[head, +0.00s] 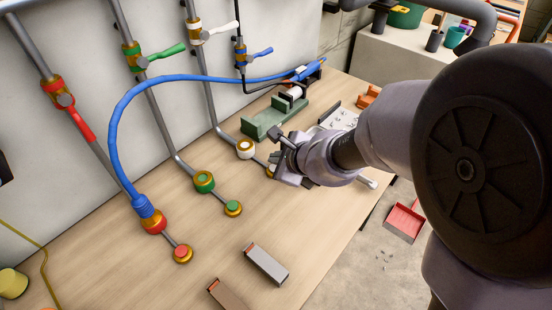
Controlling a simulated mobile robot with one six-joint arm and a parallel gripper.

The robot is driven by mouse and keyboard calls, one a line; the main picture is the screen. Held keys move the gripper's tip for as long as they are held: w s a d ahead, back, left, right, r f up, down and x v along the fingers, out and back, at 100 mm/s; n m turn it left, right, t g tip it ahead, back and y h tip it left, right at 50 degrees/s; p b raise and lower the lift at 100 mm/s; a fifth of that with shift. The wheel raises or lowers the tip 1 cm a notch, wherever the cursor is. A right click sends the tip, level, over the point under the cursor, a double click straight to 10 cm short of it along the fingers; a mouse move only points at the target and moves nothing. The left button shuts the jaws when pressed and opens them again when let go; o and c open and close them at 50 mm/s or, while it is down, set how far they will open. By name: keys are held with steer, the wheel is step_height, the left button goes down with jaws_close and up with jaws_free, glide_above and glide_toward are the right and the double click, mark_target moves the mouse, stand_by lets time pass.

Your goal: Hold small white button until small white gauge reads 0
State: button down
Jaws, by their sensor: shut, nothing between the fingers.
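My gripper (276,164) is at the middle of the workbench, pointing down to the left, with its fingers shut and empty. A small round brass piece, likely the white button (270,171), shows just left of the fingers. It is mostly hidden by the gripper, and I cannot tell whether the fingers touch or press it. A small white-rimmed round fitting (245,148) sits on the pipe end just up and left of the gripper. It may be the white gauge, but no reading can be made out.
A green button (233,208) and a red button (182,254) lie nearer on the wooden bench (215,245). A blue hose (118,105) arches over the pipes to a red fitting. A green tool (272,120) stands behind the gripper. Two metal blocks lie in front.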

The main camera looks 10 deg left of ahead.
steer(key=shift+f, duration=0.15)
steer(key=shift+f+b, duration=0.3)
steer(key=shift+b, duration=0.3)
steer(key=shift+f+b, duration=0.45)
steer(key=shift+b, duration=0.05)
stand_by(6.8)
